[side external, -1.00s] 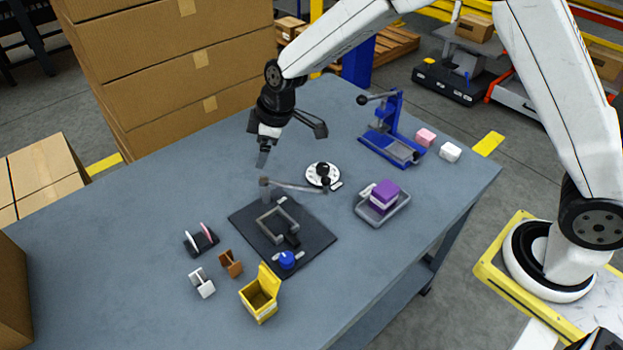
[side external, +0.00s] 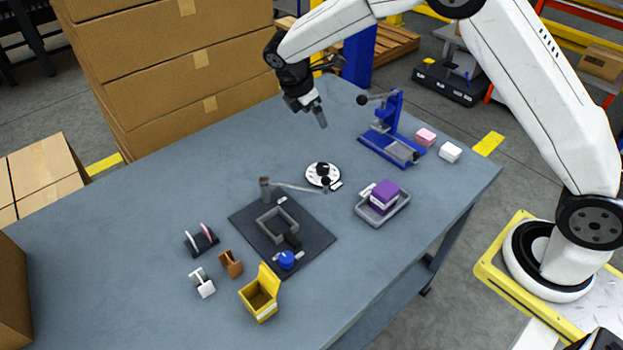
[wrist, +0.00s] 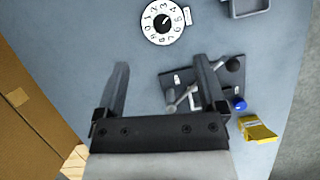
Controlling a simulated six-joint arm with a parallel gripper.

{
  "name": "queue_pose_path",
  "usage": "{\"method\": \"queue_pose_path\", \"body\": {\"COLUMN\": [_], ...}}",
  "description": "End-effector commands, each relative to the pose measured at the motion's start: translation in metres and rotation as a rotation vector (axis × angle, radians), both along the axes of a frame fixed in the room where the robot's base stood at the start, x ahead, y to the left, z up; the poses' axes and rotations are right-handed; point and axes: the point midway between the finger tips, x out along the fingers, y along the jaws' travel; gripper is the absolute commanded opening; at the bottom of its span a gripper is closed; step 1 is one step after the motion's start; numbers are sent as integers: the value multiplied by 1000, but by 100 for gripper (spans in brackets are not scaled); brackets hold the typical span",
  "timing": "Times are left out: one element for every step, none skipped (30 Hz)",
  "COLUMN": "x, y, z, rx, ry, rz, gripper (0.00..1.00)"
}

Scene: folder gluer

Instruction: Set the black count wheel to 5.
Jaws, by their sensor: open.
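The count wheel is a white round dial with a black knob (side external: 322,169) in its middle, lying on the table beyond the dark mat. In the wrist view the black knob (wrist: 162,20) sits near the top, with digits printed around it on the white dial (wrist: 151,31). The knob's exact setting is too small to read surely. My gripper (side external: 318,113) is in the air above and behind the wheel in the side view, apart from it. In the wrist view its two fingers (wrist: 161,65) are spread with nothing between them, and the dial lies ahead of the fingertips.
A lever with a black ball (side external: 326,182) reaches close to the dial from the dark mat (side external: 312,236). A grey tray (side external: 400,206) with a purple block stands to the right. A blue press (side external: 393,130) stands behind. A yellow box (side external: 260,300) is at the front.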

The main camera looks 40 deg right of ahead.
Motion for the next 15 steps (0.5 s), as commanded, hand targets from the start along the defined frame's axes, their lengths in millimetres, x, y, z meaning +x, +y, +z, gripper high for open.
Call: {"method": "queue_pose_path", "body": {"x": [0, 0, -1, -1, 0, -1, -1, -1, -1, 0, 0, 0, 0, 0, 0], "y": [0, 0, 0, 0, 0, 0, 0, 0, 0, 0, 0, 1, 1, 1, 1], "z": [-11, -18, -25, -32, -39, -47, -53, -59, -69, -74, -79, -87, -92, -96, -100], "rx": [0, 0, 0, 0, 0, -1, 0, 0, 0, 1, 1, 1, 2, 2, 2], "ry": [3, 3, 3, 3, 3, 2, 2, 2, 2, 1, 1, 0, -1, -1, -1], "rz": [0, 0, -1, 0, 0, 0, 0, -1, -1, 0, 0, -1, -1, -1, -2], "gripper": [90, 90, 90, 90, 90, 90, 90, 90, 90, 90, 90, 90, 90, 90, 90]}}
